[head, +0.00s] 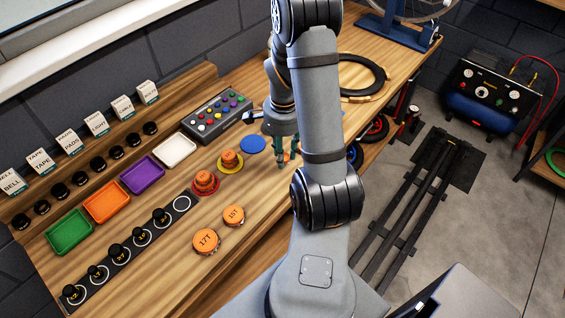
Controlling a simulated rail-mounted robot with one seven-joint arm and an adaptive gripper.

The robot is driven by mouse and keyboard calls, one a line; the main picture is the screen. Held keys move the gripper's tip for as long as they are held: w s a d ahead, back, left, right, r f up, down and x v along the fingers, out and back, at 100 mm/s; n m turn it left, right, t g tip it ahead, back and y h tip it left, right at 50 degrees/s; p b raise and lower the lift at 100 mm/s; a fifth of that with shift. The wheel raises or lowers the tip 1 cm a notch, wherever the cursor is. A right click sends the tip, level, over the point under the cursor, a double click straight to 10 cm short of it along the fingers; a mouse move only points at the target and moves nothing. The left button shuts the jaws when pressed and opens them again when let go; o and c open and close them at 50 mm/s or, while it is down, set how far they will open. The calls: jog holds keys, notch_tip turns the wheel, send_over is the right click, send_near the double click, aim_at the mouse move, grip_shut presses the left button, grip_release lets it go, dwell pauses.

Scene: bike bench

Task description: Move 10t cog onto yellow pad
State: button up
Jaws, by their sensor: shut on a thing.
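My gripper (282,163) is low over the bench, to the right of the blue pad, partly hidden by my own arm. It is shut on a small orange piece (287,156), which looks like a cog; no label on it can be read. The yellow pad (231,171) lies left of my gripper, and an orange cog (230,158) with a raised top sits on it. The red pad (206,191) also bears an orange cog (205,179). Orange cogs marked 17T (207,241) and 15T (233,215) lie nearer the front edge.
The round blue pad (253,144) is bare. A grey button box (216,112) and a black ring (361,76) are farther back.

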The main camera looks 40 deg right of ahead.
jog(key=d+r+b, duration=0.1)
jog(key=d+r, duration=0.5)
jog(key=d, duration=0.5)
jog(key=w+a+r+n, duration=0.2)
jog(key=w+a, duration=0.6)
jog(key=a, duration=0.1)
jog(key=m+p, duration=0.2)
send_over(229, 154)
notch_tip(229, 154, down, 4)
jog(key=shift+s+r, duration=0.1)
jog(key=shift+r, duration=0.1)
jog(key=shift+a+f, duration=0.1)
jog(key=shift+f, duration=0.05)
notch_tip(229, 154, down, 3)
jog(key=shift+f+p, duration=0.1)
jog(key=shift+p, duration=0.25)
jog(key=shift+f, duration=0.4)
jog(key=shift+f, duration=0.1)
